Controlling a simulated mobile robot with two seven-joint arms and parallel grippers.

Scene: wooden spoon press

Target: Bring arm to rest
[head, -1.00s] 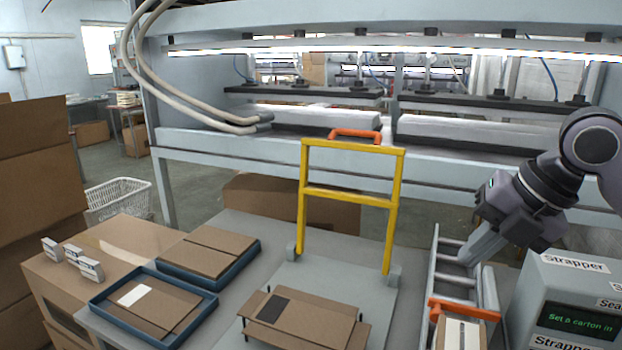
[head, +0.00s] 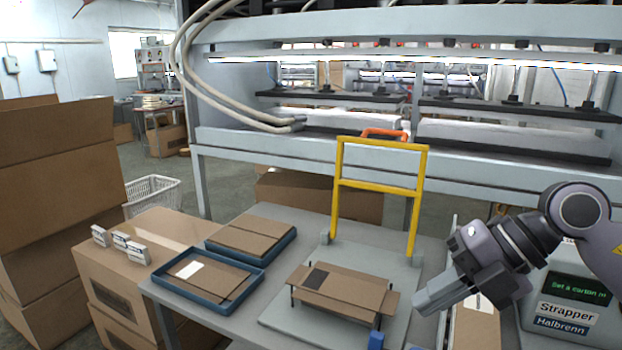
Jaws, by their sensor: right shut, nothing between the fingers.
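My right gripper (head: 424,303) is at the lower right, above the table's right side. Its fingers are together and empty. They point left, toward the flat cardboard (head: 345,290) on the grey plate (head: 283,312), with a gap between them. The gripper stands in front of the roller rack and partly hides a carton (head: 478,325) there. My left gripper is not in view.
Two blue trays (head: 172,290) (head: 222,255) hold cardboard sheets on the left. The strapper (head: 560,310) stands right of my gripper. The press (head: 420,140) spans the back.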

